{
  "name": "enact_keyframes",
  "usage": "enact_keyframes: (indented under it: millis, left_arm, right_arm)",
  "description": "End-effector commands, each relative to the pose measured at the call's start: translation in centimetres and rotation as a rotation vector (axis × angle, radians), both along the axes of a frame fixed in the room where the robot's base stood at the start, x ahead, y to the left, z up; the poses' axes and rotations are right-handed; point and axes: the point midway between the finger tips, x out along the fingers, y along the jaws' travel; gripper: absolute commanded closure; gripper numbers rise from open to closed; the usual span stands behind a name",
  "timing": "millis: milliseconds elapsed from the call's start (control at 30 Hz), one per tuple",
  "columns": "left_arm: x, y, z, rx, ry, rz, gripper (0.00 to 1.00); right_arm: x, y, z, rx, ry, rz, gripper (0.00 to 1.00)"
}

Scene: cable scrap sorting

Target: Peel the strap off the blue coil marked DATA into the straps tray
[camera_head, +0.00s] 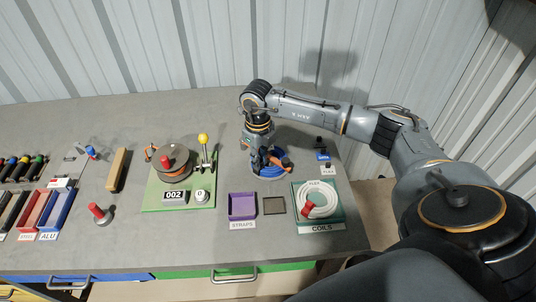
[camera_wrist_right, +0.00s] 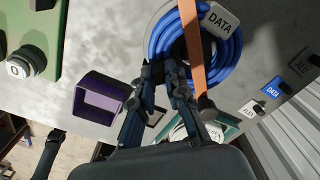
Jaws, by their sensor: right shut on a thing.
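The blue coil (camera_wrist_right: 225,45) marked DATA lies on the grey table. It also shows under my right arm in the head view (camera_head: 270,173). A white DATA tag (camera_wrist_right: 219,20) sits on it. An orange strap (camera_wrist_right: 190,30) crosses the coil; it also shows in the head view (camera_head: 284,163). My right gripper (camera_wrist_right: 168,66) points down at the coil, its fingers closed in on the strap; the exact grip is partly hidden. The purple straps tray (camera_head: 242,207) stands left and in front of the coil, and looks empty. My left gripper is not in view.
A green COILS tray (camera_head: 334,219) holds a white FLEX coil (camera_head: 318,200). A small dark square (camera_head: 273,205) lies between the trays. A green board (camera_head: 155,198) with a yellow-knobbed lever stands left. A blue tagged item (camera_head: 322,154) stands right of the coil.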

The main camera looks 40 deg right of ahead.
Motion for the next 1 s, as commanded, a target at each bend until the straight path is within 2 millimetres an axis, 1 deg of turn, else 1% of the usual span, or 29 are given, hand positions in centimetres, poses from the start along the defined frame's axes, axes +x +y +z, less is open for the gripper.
enact_keyframes:
  millis: [567,1000]
  left_arm:
    - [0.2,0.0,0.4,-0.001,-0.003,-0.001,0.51]
    - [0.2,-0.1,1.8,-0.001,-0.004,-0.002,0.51]
  right_arm:
    - [0.0,0.0,0.6,0.000,-0.001,0.000,1.00]
    - [0.0,0.0,2.8,0.000,-0.002,0.000,1.00]
